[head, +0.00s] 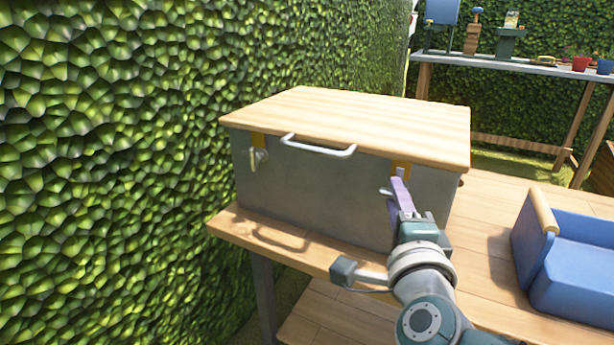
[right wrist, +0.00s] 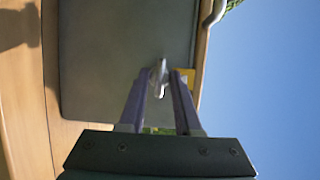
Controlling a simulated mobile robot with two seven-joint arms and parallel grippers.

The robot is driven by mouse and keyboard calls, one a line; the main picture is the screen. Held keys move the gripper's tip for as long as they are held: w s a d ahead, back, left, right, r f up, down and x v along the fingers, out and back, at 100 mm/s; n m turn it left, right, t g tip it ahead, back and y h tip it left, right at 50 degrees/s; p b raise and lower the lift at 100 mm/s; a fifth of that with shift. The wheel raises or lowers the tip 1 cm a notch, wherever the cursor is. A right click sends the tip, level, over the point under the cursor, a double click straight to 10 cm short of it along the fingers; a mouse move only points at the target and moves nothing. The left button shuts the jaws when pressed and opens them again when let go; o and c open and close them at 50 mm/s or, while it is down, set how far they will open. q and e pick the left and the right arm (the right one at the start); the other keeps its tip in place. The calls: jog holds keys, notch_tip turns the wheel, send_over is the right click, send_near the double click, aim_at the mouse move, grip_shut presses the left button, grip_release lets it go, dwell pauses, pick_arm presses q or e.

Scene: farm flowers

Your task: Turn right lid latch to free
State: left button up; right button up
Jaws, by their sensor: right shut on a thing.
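A grey chest (head: 320,195) with a pale wooden lid (head: 350,120) stands on a wooden table. My right gripper (head: 397,184) is at the right part of its front face. The right lid latch (right wrist: 158,78) is a small metal piece beside a yellow plate (right wrist: 188,75) at the lid edge. In the right wrist view my right gripper (right wrist: 163,82) has its purple fingers on either side of the latch, shut on it. In the head view the fingers partly cover this latch. The left lid latch (head: 257,157) hangs on its own yellow plate. My left gripper is not in view.
A white lid handle (head: 318,148) sticks out at the front between the latches. A blue bin (head: 570,262) stands on the table at the right. A leafy hedge (head: 110,170) rises close on the left. A bench (head: 510,66) with pots is behind.

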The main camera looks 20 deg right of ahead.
grip_shut()
jog(key=n+g+p, duration=0.2)
jog(key=n, duration=0.2)
jog(key=n+g+h+p, duration=0.1)
jog(key=n+g+p, duration=0.1)
jog(key=n, duration=0.3)
jog(key=n+g+h+p, duration=0.1)
jog(key=n+g+p, duration=0.2)
jog(key=n, duration=0.1)
jog(key=shift+w+a+r, duration=0.25)
jog(key=shift+r, duration=0.05)
dwell(0.6)
jog(key=shift+n, duration=0.3)
